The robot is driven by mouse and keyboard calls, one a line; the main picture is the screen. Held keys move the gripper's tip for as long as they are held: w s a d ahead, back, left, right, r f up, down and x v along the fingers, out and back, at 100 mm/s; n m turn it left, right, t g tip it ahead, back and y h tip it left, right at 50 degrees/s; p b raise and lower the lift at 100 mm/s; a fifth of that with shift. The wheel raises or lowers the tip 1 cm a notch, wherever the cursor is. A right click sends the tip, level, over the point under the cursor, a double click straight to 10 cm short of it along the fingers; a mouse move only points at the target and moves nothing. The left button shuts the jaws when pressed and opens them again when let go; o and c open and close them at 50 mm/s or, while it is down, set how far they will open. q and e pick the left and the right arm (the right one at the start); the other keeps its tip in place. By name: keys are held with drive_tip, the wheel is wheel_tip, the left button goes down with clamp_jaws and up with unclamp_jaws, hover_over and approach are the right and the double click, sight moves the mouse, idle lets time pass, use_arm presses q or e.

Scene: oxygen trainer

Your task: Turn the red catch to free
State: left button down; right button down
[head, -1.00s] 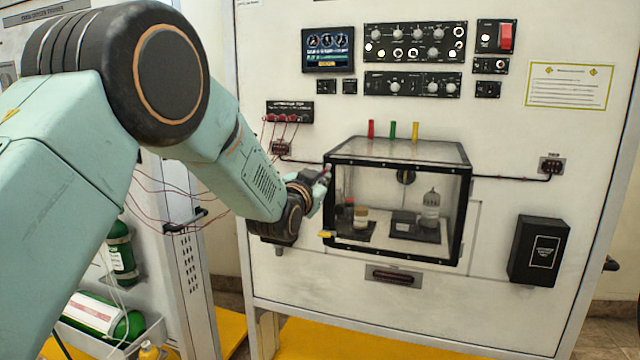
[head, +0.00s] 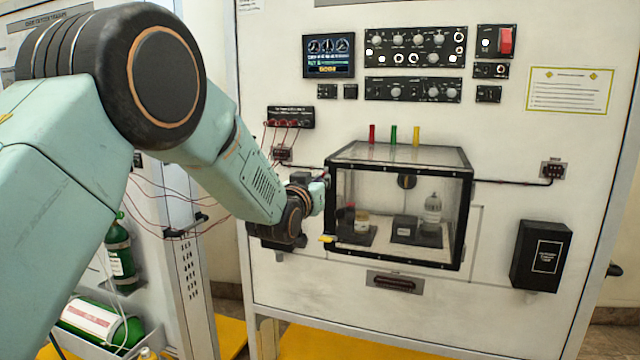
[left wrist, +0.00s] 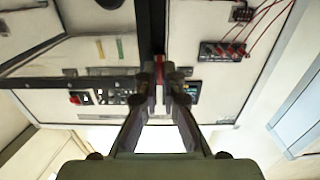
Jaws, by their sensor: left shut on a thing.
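The clear box with black edges (head: 400,265) is fixed on the white panel. My left gripper (head: 325,192) is at the box's left front edge. In the left wrist view the fingers of my left gripper (left wrist: 166,78) reach up to the dark box edge. They are shut on the red catch (left wrist: 160,64), of which only a small red part shows between the tips. In the head view the gripper hides most of the catch, and its exact angle cannot be told. My right gripper is not in view.
A yellow tab (head: 327,239) sticks out at the box's lower left corner. Red leads hang from a black socket strip (head: 291,117) above the gripper. A black holder (head: 540,254) is at the right. Small items stand inside the box.

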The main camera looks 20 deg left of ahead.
use_arm(q)
drive_tip(key=shift+r, duration=0.35)
drive_tip(key=c, duration=1.9)
unclamp_jaws()
drive_tip(key=shift+w, duration=0.1)
drive_tip(key=o, duration=0.4)
drive_tip(key=shift+f, duration=0.25)
drive_tip(key=s, duration=1.2)
drive_tip(key=shift+a, duration=0.2)
